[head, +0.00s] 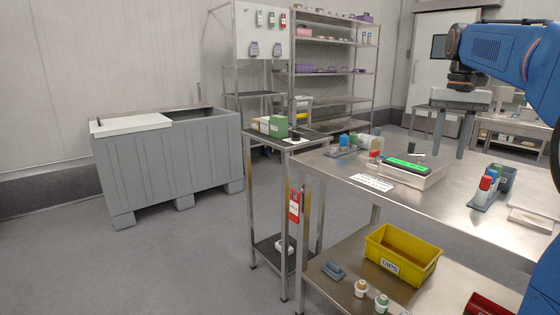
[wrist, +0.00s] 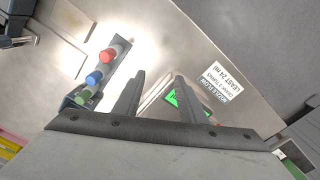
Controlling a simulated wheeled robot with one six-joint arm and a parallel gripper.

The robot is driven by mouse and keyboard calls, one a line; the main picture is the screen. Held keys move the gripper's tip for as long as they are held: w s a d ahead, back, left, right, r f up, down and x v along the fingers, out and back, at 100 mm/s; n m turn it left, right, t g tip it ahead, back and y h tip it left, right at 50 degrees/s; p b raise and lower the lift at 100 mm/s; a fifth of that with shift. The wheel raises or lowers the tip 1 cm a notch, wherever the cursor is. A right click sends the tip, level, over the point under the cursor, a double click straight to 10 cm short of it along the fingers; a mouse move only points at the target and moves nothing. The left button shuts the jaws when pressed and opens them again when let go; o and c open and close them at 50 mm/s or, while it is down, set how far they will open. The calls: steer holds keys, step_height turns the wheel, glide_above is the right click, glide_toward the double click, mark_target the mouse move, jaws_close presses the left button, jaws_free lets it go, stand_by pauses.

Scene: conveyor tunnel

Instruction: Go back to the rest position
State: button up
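A small rack with red, blue and green-capped bottles (wrist: 96,74) stands left of the fingers in the wrist view. A printed white card (head: 373,183) lies in front of the device.
A yellow bin (head: 402,255) and small jars sit on the lower shelf. A narrow side stand (head: 290,140) and a grey crate (head: 170,160) stand left. The floor at front left is clear.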

steer(key=s+a+f+n+t, duration=0.1)
steer(key=s+a+f, duration=0.4)
steer(key=s, duration=0.3)
steer(key=s+a+f+n+t, duration=0.1)
steer(key=s+a+f, duration=0.4)
steer(key=s, duration=0.2)
steer(key=s+a+f+n+t, duration=0.1)
steer(key=s+a+f, duration=0.1)
steer(key=s+f, duration=0.5)
steer(key=s+a+f+n+t, duration=0.1)
steer(key=s+a+f, duration=0.2)
steer(key=s+f, duration=0.4)
step_height(320, 180, down, 3)
steer(key=shift+s+f+t, duration=0.1)
steer(key=shift+s+t, duration=0.1)
steer(key=shift+t, duration=0.2)
steer(key=shift+o, duration=0.2)
